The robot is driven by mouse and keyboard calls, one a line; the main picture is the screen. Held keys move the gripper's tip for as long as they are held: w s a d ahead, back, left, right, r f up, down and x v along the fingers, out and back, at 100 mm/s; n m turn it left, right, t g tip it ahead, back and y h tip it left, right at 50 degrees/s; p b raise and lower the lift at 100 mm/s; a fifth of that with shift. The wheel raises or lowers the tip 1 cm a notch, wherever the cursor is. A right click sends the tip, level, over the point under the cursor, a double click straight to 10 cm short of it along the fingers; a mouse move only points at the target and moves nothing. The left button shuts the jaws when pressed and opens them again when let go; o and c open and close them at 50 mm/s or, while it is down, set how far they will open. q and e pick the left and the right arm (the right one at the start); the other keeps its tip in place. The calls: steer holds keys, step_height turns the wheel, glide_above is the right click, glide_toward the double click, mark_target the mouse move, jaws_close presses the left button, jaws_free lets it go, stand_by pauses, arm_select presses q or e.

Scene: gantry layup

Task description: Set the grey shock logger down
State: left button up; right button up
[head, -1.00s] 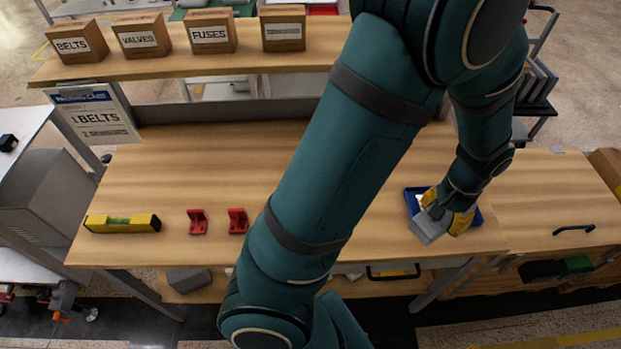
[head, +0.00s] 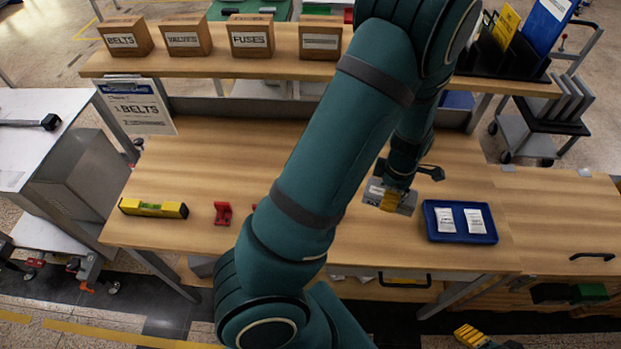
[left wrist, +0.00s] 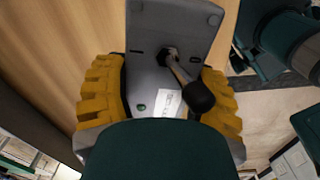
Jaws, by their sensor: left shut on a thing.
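The grey shock logger (head: 405,199) is in the head view, left of the blue tray and over the wooden bench. My left gripper (head: 391,199) is shut on it, with yellow fingers around its body. In the left wrist view the logger (left wrist: 150,88) sits between both yellow fingers, with a pale label and a dark knob-ended part across it. I cannot tell whether its underside touches the bench. My right gripper (head: 472,336) shows only partly at the bottom edge, away from the bench top; its opening is unclear.
The blue tray (head: 428,222) holds two white packets (head: 460,220). A yellow level (head: 153,208) and a red bracket (head: 223,213) lie at the left of the bench. Labelled boxes (head: 251,38) stand on the raised shelf. Bare bench (head: 230,160) lies behind the level.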

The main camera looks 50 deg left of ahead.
arm_select(q)
steer(key=n, duration=0.1)
steer(key=a+n, duration=0.1)
steer(key=n, duration=0.1)
steer(key=shift+s+a+f, duration=0.1)
steer(key=shift+s+f, duration=0.05)
steer(key=shift+f, duration=0.15)
steer(key=b, duration=0.1)
glide_above(376, 219)
step_height(376, 219, down, 6)
steer(key=shift+r, duration=0.1)
steer(key=shift+f, duration=2.1)
steer(key=shift+b, duration=0.35)
steer(key=shift+f, duration=0.2)
steer(key=o, duration=1.3)
steer(key=shift+r, duration=0.1)
